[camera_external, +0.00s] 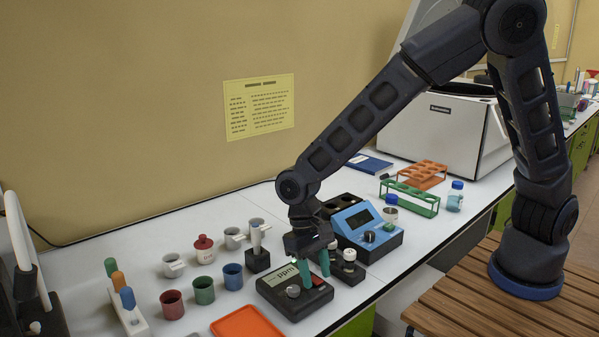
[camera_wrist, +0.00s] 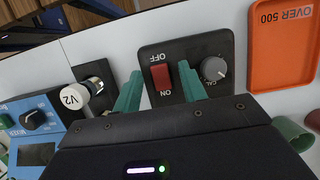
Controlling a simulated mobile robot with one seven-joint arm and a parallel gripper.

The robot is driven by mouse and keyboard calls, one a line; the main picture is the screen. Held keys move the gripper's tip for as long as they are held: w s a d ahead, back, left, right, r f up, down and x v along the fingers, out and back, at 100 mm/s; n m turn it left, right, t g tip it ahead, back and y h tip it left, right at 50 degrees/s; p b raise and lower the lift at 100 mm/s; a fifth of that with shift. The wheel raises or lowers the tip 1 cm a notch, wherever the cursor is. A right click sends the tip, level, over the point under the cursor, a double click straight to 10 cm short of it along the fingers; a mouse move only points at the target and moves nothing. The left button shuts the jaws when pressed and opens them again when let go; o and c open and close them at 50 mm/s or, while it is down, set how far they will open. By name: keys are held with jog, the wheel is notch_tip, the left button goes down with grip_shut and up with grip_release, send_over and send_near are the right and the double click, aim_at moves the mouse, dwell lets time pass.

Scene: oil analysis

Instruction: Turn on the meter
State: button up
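The meter (camera_external: 293,308) is a black box on the white bench, with a grey display marked "ppm" in the external view. In the wrist view its panel (camera_wrist: 208,45) shows a red rocker switch (camera_wrist: 161,78) between the OFF and ON labels, and a grey CAL knob (camera_wrist: 214,68). I cannot tell which side of the rocker is pressed. My gripper (camera_external: 314,269) is open, its two teal fingers apart above the meter. In the wrist view the fingers of my gripper (camera_wrist: 160,70) lie on either side of the switch, with nothing between them. Contact cannot be told.
An orange tray (camera_external: 246,325) marked "OVER 500" in the wrist view lies beside the meter. A blue device (camera_external: 366,228) and a white-capped V2 item (camera_wrist: 74,98) stand on the other side. Red, green and blue cups (camera_external: 204,291) stand left of the meter.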

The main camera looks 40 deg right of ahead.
jog(key=v, duration=1)
jog(key=shift+r, duration=0.35)
jog(key=shift+w, duration=0.15)
jog(key=w+d+r+t+y, duration=0.1)
jog(key=d+r, duration=0.4)
jog(key=d, duration=0.4)
jog(key=w+d+r+t+y, duration=0.1)
jog(key=d+r, duration=0.3)
jog(key=d, duration=0.5)
jog(key=w+d+r+t+y, duration=0.1)
jog(key=d+r, duration=0.4)
jog(key=d, duration=0.5)
jog(key=s+d+r+t+h, duration=0.1)
jog(key=s+d+t, duration=0.1)
jog(key=s+d, duration=0.5)
jog(key=s+d+r+t+h, duration=0.2)
jog(key=s+d, duration=0.6)
jog(key=d, duration=0.6)
jog(key=shift+d+r+t, duration=0.15)
jog(key=shift+d+t, duration=0.05)
jog(key=shift+t, duration=0.3)
